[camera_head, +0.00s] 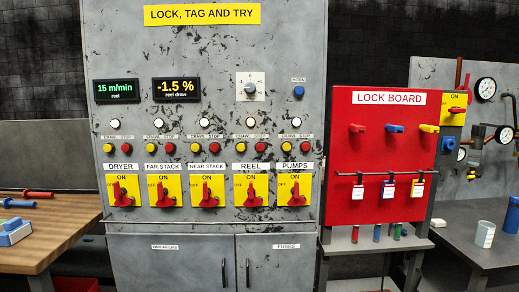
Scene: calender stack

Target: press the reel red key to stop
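The reel's red stop key (260,148) is a small round red button on the grey control cabinet (210,60). A round white lamp (249,123) is above the pair. The reel's red switch handle (251,191) on a yellow plate is below the label, its ON mark at the top. The reel display (116,90) reads 15 m/min in green. Neither of my grippers is in view.
Similar key pairs and switches stand in columns for dryer, far stack, near stack and pumps. A draw dial (250,87) and blue horn button (298,91) are above. A red lock board (382,155) stands at right, a wooden bench (45,230) at left.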

